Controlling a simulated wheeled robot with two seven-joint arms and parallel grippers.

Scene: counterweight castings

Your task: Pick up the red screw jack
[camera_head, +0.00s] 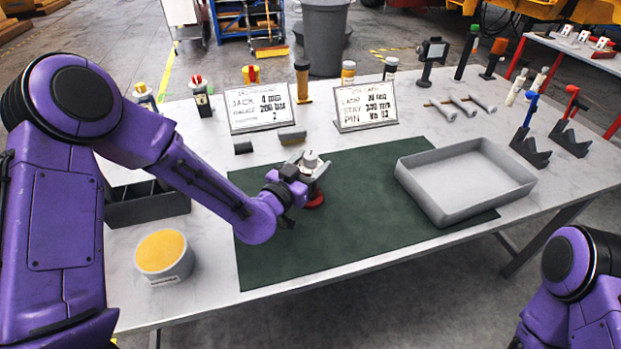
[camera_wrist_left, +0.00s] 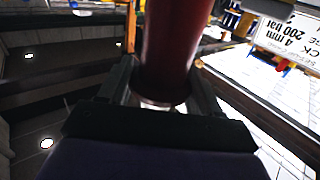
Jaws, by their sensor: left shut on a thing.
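The red screw jack (camera_head: 315,199) is over the dark green mat, near the mat's upper middle in the head view. Its red lower part and a pale grey top show there; my gripper hides its middle. My left gripper (camera_head: 304,175) is shut on it from the left. In the left wrist view the jack's dark red body (camera_wrist_left: 168,55) stands between the two fingers of my left gripper (camera_wrist_left: 162,98). I cannot tell whether the jack touches the mat. My right gripper is not in view; only part of my right arm shows.
A grey tray (camera_head: 418,192) lies on the mat's right side. Two signs (camera_head: 257,106) (camera_head: 365,106) stand behind the mat, with dark cylinders (camera_head: 292,136) nearby. A yellow-topped tub (camera_head: 165,262) and dark bin (camera_head: 148,210) are at left. The mat's front (camera_head: 340,240) is clear.

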